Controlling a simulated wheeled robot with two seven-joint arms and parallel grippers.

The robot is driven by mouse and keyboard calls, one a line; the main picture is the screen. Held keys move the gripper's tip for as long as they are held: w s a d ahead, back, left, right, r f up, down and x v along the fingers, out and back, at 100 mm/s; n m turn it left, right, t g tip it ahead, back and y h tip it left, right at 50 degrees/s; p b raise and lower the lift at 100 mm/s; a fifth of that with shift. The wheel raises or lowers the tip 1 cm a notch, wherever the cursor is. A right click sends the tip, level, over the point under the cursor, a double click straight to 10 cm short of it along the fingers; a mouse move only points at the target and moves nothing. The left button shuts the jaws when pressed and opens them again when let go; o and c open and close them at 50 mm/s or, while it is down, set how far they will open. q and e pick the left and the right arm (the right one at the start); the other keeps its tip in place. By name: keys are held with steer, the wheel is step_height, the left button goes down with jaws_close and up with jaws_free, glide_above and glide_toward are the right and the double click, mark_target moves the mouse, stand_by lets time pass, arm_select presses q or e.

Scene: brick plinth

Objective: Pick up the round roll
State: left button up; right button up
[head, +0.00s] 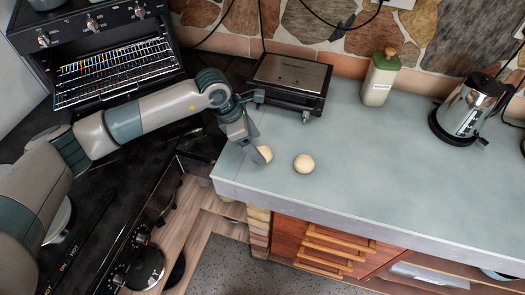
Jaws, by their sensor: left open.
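Two round, pale rolls lie near the left end of the counter (390,160). One roll (304,163) lies in the open, a little apart to the right. The other roll (265,154) is at the fingertips of my left gripper (256,152) and is partly hidden by them. My left gripper is open and points down toward the counter. I cannot tell whether its fingers touch that roll. My right gripper is not in view.
A black and silver appliance (291,82) stands behind the rolls. A cream bottle with a green top (380,78) and a metal kettle (464,106) stand further right. An oven with a wire rack (115,68) is at left. The counter's middle is clear.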

mark_target(263, 153)
arm_select(q)
steer(key=p+x, duration=0.2)
steer(key=shift+a+f, duration=0.15)
steer(key=shift+f, duration=0.25)
steer(key=shift+w+d+f, duration=0.1)
steer(key=shift+d+f, duration=0.1)
steer(key=shift+f, duration=0.4)
steer(key=c, duration=1.1)
